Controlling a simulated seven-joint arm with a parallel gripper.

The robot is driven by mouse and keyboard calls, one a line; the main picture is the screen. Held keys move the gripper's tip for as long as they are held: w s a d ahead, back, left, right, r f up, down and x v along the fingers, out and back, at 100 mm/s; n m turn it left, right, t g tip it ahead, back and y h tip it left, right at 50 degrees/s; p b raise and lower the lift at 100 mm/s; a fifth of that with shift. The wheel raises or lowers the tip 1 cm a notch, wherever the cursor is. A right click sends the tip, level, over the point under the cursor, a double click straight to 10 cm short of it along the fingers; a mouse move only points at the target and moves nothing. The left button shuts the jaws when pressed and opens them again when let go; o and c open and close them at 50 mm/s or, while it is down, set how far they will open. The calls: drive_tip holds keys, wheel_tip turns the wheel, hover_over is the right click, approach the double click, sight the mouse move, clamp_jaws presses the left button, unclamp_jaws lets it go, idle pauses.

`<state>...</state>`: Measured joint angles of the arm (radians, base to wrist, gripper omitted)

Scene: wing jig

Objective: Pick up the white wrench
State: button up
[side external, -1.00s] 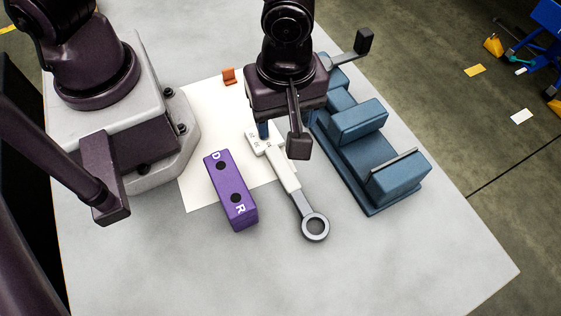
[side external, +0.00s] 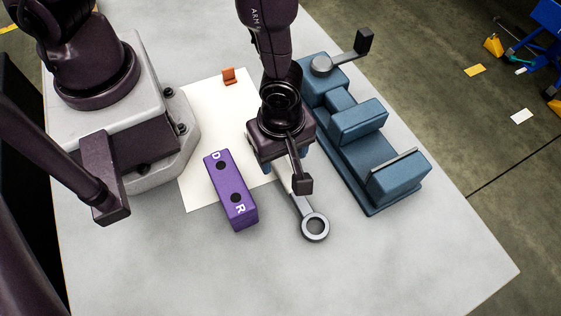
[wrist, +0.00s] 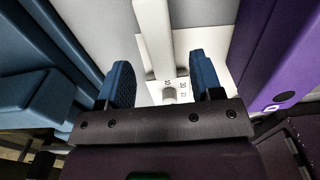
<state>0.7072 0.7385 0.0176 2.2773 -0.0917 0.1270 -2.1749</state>
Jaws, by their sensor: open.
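The white wrench has a grey ring end (side external: 315,226) and lies on the grey table. Its white handle is mostly hidden under my gripper in the side view. In the wrist view the white handle (wrist: 154,40) runs up between the two blue fingers, with a wider marked end (wrist: 168,88) near the jaw bar. My gripper (wrist: 165,80) is open, with one finger on each side of the wrench. In the side view my gripper (side external: 284,166) is over the handle. I cannot tell whether the fingers touch it.
A purple block (side external: 230,190) lies just left of the wrench. A blue stepped fixture (side external: 365,155) stands close on the right. A white sheet (side external: 200,115) and a small orange piece (side external: 229,76) lie behind. The table's front (side external: 240,280) is clear.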

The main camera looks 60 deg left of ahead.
drive_tip(key=shift+f, duration=1.35)
drive_tip(key=shift+c, duration=0.4)
clamp_jaws()
drive_tip(key=shift+r, duration=0.1)
